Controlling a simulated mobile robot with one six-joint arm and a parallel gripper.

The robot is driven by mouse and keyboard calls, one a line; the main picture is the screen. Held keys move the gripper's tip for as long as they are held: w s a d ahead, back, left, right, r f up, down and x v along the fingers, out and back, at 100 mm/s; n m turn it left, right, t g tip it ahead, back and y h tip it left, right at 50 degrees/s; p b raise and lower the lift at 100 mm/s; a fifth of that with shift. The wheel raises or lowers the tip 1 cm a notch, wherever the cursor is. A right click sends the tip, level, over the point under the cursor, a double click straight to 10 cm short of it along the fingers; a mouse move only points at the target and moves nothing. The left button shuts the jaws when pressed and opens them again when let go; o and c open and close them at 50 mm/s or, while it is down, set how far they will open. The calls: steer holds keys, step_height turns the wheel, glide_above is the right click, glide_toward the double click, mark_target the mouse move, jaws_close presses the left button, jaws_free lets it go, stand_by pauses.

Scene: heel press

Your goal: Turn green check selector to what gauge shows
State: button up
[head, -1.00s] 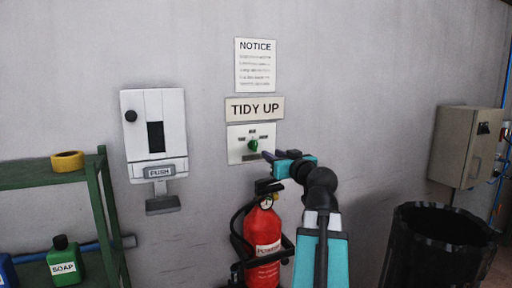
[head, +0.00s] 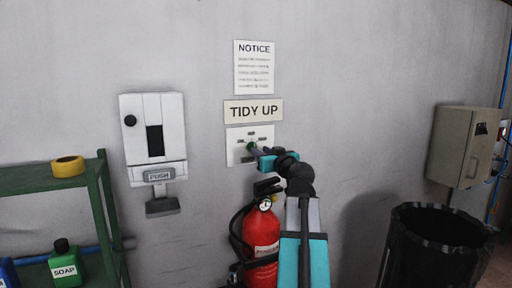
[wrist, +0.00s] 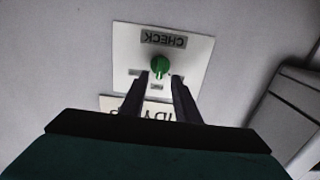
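The green check selector knob (wrist: 160,67) sits on a white wall plate (wrist: 190,55) that reads CHECK, upside down in the wrist view. In the head view, the knob (head: 251,146) is partly covered by my gripper (head: 256,150). My gripper's dark fingers (wrist: 161,76) are apart, with their tips at either side of the knob; I cannot tell whether they touch it. Small labels sit around the knob, too small to read. The gauge (head: 265,206) is on top of the red fire extinguisher (head: 262,236), below the plate; its reading is too small to make out.
A TIDY UP sign (head: 253,110) and a notice (head: 254,67) hang above the plate. A black bin (head: 440,250) and a grey cabinet (head: 463,147) are at right.

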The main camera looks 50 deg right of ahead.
steer(key=shift+p+x, duration=0.7)
steer(key=shift+x, duration=2.1)
jaws_close()
